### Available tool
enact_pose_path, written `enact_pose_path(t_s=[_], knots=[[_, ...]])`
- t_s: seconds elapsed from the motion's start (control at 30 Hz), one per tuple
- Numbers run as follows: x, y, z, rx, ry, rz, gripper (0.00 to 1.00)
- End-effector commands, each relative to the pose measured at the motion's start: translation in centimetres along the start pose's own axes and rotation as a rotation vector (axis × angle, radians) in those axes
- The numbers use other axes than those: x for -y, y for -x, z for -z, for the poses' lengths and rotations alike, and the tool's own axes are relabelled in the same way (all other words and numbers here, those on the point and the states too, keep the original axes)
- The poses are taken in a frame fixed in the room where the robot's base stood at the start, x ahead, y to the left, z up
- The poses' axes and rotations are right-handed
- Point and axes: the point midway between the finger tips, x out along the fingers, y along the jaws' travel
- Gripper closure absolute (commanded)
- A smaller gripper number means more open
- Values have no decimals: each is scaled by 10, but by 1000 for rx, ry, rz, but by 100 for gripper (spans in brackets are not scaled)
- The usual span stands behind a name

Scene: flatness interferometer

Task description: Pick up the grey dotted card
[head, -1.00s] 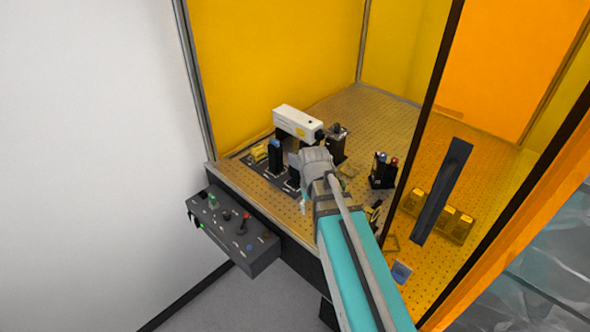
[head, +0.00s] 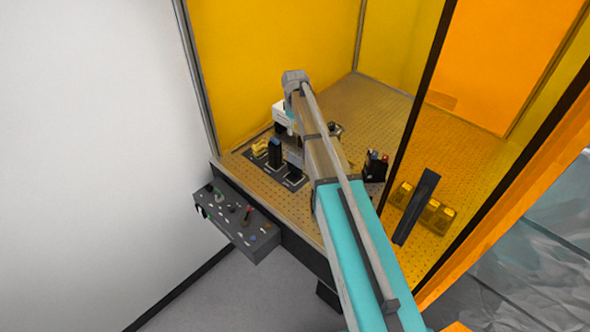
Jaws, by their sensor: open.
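I cannot make out the grey dotted card for certain in the head view. A small grey upright plate (head: 295,161) stands among the posts on the perforated board, but I see no dots on it. My arm reaches up and away over the board and covers part of it. My gripper (head: 291,128) hangs below the wrist, in front of the white box, with only a small pale and teal piece showing. The fingertips are too small to make out, and nothing held can be seen.
The perforated board (head: 238,166) carries a white box (head: 281,115), a black post (head: 275,152) and a black mount with red and blue knobs (head: 376,166). Amber panels and a dark frame post (head: 420,95) enclose it. A control box (head: 238,222) juts out at the front left.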

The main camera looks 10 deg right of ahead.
Motion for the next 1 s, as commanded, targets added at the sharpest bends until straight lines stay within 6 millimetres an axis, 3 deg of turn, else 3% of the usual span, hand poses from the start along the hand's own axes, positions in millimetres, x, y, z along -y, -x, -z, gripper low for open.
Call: enact_pose_path(t_s=[0.47, 1.0], knots=[[0, -6, 0, 0, -1, 0, 44], [0, -45, -1, 0, -1, 0, 44]])
